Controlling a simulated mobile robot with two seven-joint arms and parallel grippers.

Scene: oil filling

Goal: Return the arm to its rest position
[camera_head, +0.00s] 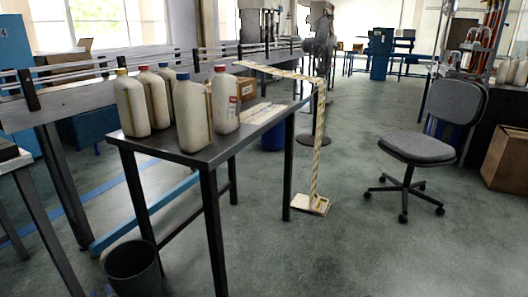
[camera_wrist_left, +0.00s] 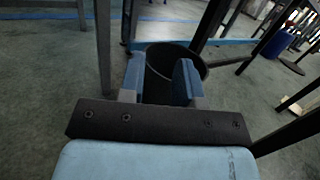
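My left gripper (camera_wrist_left: 160,78) shows in the left wrist view. Its two blue fingers are apart with nothing held between them. It points down toward the floor, and a black bin (camera_wrist_left: 196,55) shows beyond the fingers, partly hidden by them. I cannot make out either gripper clearly in the head view, and my right gripper is in neither view. Several cream bottles (camera_head: 190,115) with yellow, red and blue caps stand upright on a dark metal table (camera_head: 245,141) in the head view.
The bin (camera_head: 132,272) stands on the floor by the table's front legs. A conveyor (camera_head: 70,97) runs behind the table. A grey office chair (camera_head: 420,148) stands at right. A cardboard box (camera_head: 506,160) is at far right.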

